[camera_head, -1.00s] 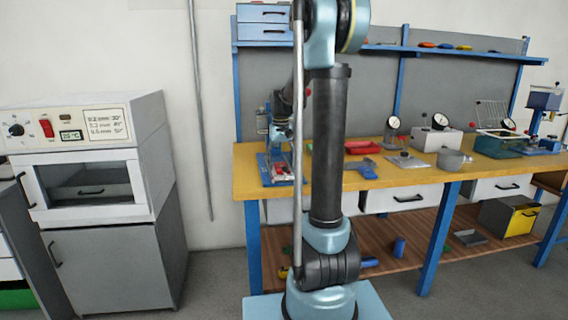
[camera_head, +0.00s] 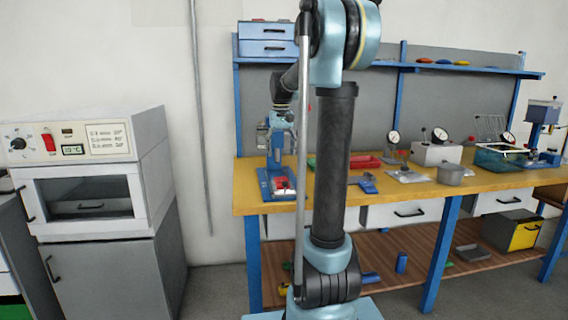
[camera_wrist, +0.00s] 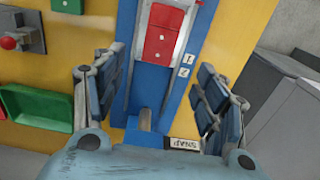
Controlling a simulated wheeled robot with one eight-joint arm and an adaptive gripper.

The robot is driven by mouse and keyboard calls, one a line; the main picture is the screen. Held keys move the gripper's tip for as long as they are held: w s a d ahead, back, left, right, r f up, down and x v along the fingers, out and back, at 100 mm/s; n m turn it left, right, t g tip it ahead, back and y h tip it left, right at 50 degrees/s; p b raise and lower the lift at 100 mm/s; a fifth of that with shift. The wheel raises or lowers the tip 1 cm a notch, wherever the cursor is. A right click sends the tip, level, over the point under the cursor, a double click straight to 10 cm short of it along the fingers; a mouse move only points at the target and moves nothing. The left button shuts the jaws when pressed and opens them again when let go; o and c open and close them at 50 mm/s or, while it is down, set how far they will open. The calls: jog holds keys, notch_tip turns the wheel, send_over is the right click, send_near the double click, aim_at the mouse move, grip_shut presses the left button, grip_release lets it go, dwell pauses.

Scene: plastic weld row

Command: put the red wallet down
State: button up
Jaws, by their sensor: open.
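The red wallet (camera_wrist: 163,34) lies flat on the blue fixture (camera_wrist: 136,75) on the yellow bench; in the head view a small red and white patch (camera_head: 282,184) shows there on the blue base. My gripper (camera_wrist: 155,95) is open, with its two blue-grey jaws wide apart and nothing between them but the fixture seen below. The wallet is beyond the fingertips in the wrist view, apart from both. In the head view my arm partly hides the gripper and the fixture.
A green tray (camera_wrist: 37,107) and a box with a red knob (camera_wrist: 12,40) are left of the fixture in the wrist view. A red tray (camera_head: 366,163), a blue clamp (camera_head: 368,183) and a grey pot (camera_head: 451,174) stand along the bench (camera_head: 395,190). A grey oven (camera_head: 88,190) stands left.

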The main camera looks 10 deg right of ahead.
jog(key=s+f+t, duration=0.1)
jog(key=s+f, duration=0.2)
jog(key=s, duration=0.7)
jog(key=s+f, duration=0.3)
jog(key=s, duration=0.7)
jog(key=s+d+f+t, duration=0.1)
jog(key=s+f, duration=1.4)
jog(key=shift+d, duration=0.15)
jog(key=shift+w+f, duration=0.1)
jog(key=shift+w+f, duration=0.2)
jog(key=shift+w, duration=0.25)
